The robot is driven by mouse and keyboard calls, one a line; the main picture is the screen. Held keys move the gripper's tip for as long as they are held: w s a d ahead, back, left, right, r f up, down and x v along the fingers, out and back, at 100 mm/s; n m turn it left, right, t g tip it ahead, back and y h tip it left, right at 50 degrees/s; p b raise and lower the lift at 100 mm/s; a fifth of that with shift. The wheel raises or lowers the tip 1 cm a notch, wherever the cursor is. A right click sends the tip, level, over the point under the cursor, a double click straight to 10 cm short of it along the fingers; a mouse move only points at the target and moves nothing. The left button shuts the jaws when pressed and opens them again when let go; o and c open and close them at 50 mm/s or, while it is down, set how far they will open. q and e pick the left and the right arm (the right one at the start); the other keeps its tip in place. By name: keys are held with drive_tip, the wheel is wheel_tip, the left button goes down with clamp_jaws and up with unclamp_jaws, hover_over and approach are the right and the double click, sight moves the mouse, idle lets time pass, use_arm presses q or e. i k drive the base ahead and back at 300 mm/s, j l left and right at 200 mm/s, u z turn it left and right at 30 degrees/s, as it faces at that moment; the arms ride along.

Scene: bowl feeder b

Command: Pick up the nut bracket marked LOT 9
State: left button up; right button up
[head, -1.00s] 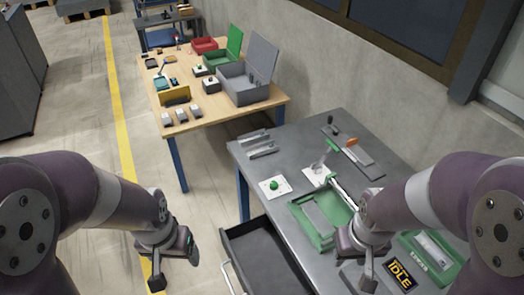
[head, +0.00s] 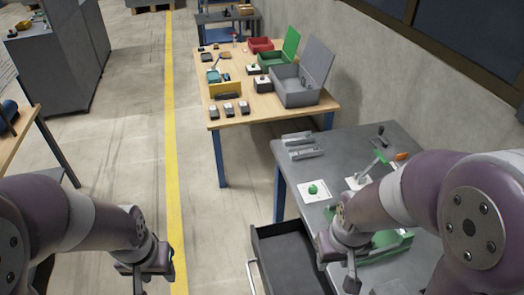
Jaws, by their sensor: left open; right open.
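No marking LOT 9 is readable in the head view, so I cannot tell which part is the nut bracket. Two or more grey metal parts (head: 304,146) lie at the back left of the grey table. Several small grey-and-black pieces (head: 228,109) stand along the front edge of the wooden table. My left gripper (head: 152,284) is open and empty over the floor, left of both tables, partly cut off by the picture's bottom edge. My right gripper (head: 350,282) is open over the front left part of the grey table, near the open drawer, touching no part that I can see.
The grey table (head: 345,145) carries a green button on a white plate (head: 314,190) and a green tray (head: 385,248), partly hidden by my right arm. Its dark drawer (head: 285,250) is pulled open. The wooden table (head: 270,112) holds a grey lidded box (head: 297,93). Floor beside the yellow line is clear.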

sight(309, 150)
drive_tip(key=i+j+u, duration=0.15)
drive_tip(key=j, duration=0.25)
drive_tip(key=i+j+u, duration=0.1)
drive_tip(key=j, duration=0.3)
drive_tip(key=i+j+u, duration=0.15)
drive_tip(key=j, duration=0.25)
drive_tip(key=i+j+u, duration=0.15)
drive_tip(key=i+j+z, duration=0.2)
drive_tip(key=i, duration=0.35)
drive_tip(key=i+j+z, duration=0.2)
drive_tip(key=i, duration=0.3)
drive_tip(key=i+j+z, duration=0.2)
drive_tip(key=i+j, duration=0.15)
drive_tip(key=i, duration=0.15)
drive_tip(key=i+l+z, duration=0.1)
drive_tip(key=z, duration=0.35)
drive_tip(key=i+z, duration=0.3)
drive_tip(key=z, duration=0.2)
drive_tip(key=i+j+z, duration=0.15)
drive_tip(key=z, duration=0.3)
drive_tip(key=i+j+z, duration=0.2)
drive_tip(key=z, duration=0.3)
drive_tip(key=i+z, duration=0.3)
drive_tip(key=z, duration=0.15)
drive_tip(key=i+z, duration=0.25)
drive_tip(key=z, duration=0.25)
drive_tip(key=i+j+z, duration=0.25)
drive_tip(key=z, duration=0.2)
drive_tip(key=i+j+z, duration=0.2)
drive_tip(key=z, duration=0.25)
